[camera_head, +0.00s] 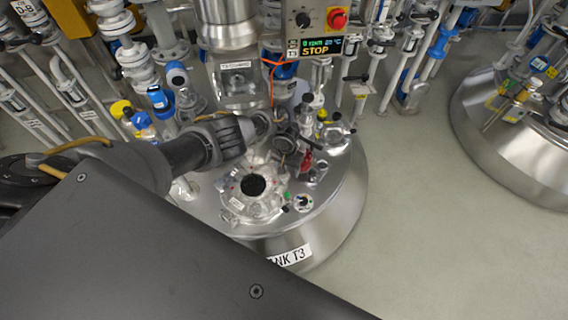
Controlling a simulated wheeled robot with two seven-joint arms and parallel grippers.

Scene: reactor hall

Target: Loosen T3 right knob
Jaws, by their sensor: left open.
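Tank T3 (340,205) is a steel vessel with a domed top and a label (290,256) partly reading "ANK T3". On its top is a round fitting with a dark opening (253,186) and small parts around its rim. My left gripper (268,128) is open above the tank top, behind the opening, beside dark metal fittings (286,143). A red handle (307,160) is just right of these fittings. I cannot tell which part is the right knob, or whether the fingers touch anything. My right gripper is not in view.
A control box (318,18) with a black knob, a red knob and a display (322,46) reading "STOP" hangs above the tank. Pipes and valves crowd the back and left. Another steel tank (510,150) stands at right. The floor (430,230) between them is clear.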

